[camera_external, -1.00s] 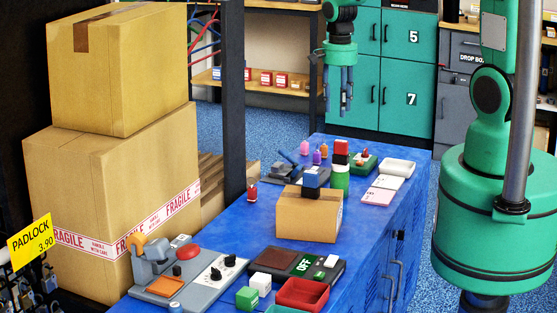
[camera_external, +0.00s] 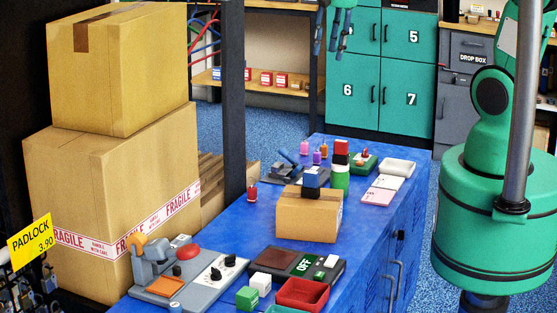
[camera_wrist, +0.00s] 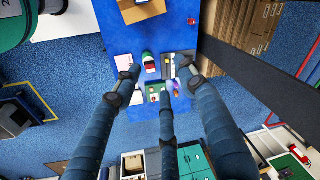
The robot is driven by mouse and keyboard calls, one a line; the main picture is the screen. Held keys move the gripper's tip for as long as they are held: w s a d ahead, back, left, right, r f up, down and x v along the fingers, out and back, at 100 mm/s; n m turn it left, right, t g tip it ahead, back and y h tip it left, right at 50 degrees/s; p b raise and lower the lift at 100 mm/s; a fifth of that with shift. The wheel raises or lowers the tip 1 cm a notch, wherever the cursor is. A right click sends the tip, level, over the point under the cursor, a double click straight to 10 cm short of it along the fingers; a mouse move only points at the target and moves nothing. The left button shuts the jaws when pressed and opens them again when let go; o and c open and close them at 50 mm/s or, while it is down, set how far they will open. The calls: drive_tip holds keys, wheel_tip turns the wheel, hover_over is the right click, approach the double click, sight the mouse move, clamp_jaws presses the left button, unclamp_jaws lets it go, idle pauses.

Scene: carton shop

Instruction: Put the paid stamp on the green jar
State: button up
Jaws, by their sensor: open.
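A green jar (camera_external: 340,181) stands on the blue counter beyond the small carton. The wrist view also shows the green jar (camera_wrist: 147,54) and the red part (camera_wrist: 150,67) close together. A blue and black stamp-like block (camera_external: 312,177) sits on the carton. No "paid" marking is legible, so I cannot tell which block is the paid stamp. My gripper (camera_external: 333,42) is open and empty, high above the counter's far end.
The small carton (camera_external: 308,217) stands mid-counter. Large cartons (camera_external: 110,210) and a dark post (camera_external: 233,100) stand at left.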

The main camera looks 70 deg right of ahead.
drive_tip(key=s+a+r+n+t, duration=0.1)
drive_tip(key=s+a+r+n, duration=0.4)
drive_tip(key=s+a, duration=0.3)
drive_tip(key=s+a+r+n+t, duration=0.2)
drive_tip(key=s+a+r+n, duration=0.3)
drive_tip(key=s+a+r, duration=0.3)
drive_tip(key=s+a, duration=0.1)
drive_tip(key=s, duration=0.2)
drive_tip(key=shift+t+y, duration=0.3)
drive_tip(key=shift+y, duration=0.1)
wheel_tip(320, 180, down, 4)
drive_tip(key=b, duration=0.3)
drive_tip(key=shift+r+b, duration=0.2)
drive_tip(key=shift+b, duration=0.15)
drive_tip(key=shift+r, duration=0.1)
